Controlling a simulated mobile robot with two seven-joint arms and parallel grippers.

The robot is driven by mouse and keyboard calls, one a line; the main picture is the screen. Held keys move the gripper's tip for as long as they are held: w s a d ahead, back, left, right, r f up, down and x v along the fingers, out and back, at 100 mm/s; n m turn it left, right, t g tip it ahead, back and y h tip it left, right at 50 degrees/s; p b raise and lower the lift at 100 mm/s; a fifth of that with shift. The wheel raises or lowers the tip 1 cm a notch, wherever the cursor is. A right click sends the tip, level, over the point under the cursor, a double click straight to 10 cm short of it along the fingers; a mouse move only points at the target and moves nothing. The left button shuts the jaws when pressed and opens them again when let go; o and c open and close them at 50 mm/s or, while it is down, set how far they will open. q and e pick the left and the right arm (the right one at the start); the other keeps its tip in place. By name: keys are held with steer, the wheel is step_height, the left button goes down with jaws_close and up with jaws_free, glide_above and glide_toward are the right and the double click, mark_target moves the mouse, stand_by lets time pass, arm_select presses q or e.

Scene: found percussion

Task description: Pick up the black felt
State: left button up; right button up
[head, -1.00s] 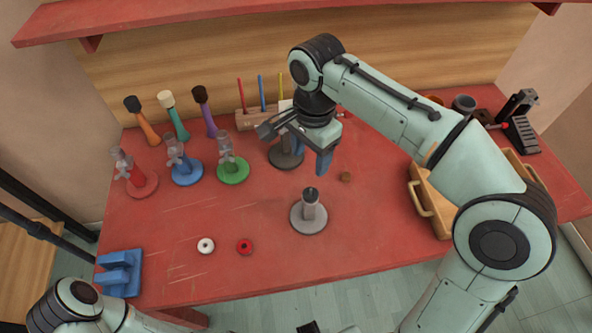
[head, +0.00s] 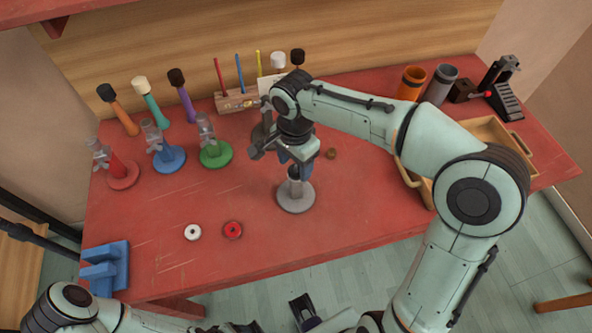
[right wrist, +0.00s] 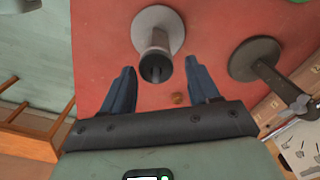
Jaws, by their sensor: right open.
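A grey round stand (head: 295,197) is upright on the red table, with a short grey post. A dark piece (right wrist: 156,69) at the post's top looks like the black felt; its exact shape is unclear. My right gripper (head: 291,165) is open, just above the post, and partly hides its top in the head view. In the right wrist view the two blue fingers (right wrist: 160,66) are spread either side of the post top, apart from it. A dark part low in the head view may be my left gripper (head: 305,311); its jaw is unclear.
A white ring (head: 193,232) and a red ring (head: 232,230) lie left of the stand. A small brown piece (head: 331,154) is near the gripper. Several coloured stands and mallets are at left. A wooden tray (head: 492,127) is at right.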

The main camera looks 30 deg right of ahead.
steer(key=shift+f, duration=0.3)
steer(key=c, duration=0.9)
steer(key=shift+c, duration=0.2)
steer(key=shift+r, duration=0.15)
